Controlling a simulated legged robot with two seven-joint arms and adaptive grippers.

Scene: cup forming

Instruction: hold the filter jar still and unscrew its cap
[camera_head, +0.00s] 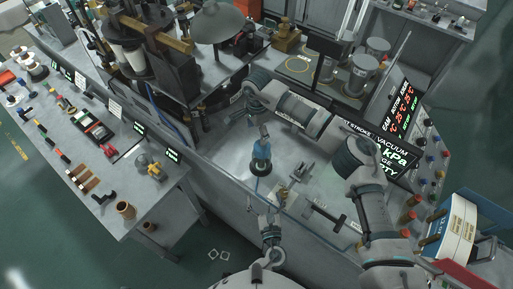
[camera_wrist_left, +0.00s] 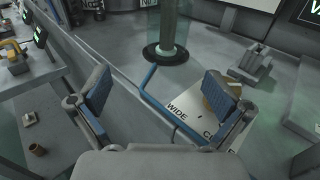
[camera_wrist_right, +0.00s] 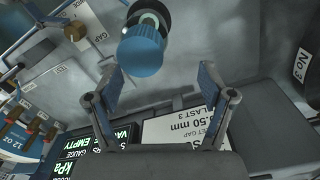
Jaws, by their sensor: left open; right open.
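The filter jar (camera_head: 261,168) stands upright on the grey bench in the middle of the head view, with a blue top and a dark round base. In the left wrist view its clear body (camera_wrist_left: 172,28) rises from a black base ring. In the right wrist view its ribbed blue cap (camera_wrist_right: 142,52) shows just beyond the fingers. My left gripper (camera_head: 266,208) is open and empty, in front of the jar and apart from it. My right gripper (camera_wrist_right: 157,82) is open and empty, close to the cap; in the head view it hangs just above the jar.
A blue tube (camera_wrist_left: 148,92) runs along the bench from the jar's base. A labelled plate and a small metal fixture (camera_wrist_left: 250,62) stand to its right. The slanted display panel (camera_head: 395,150) is at the right. A side table (camera_head: 100,190) with small tools is at the left.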

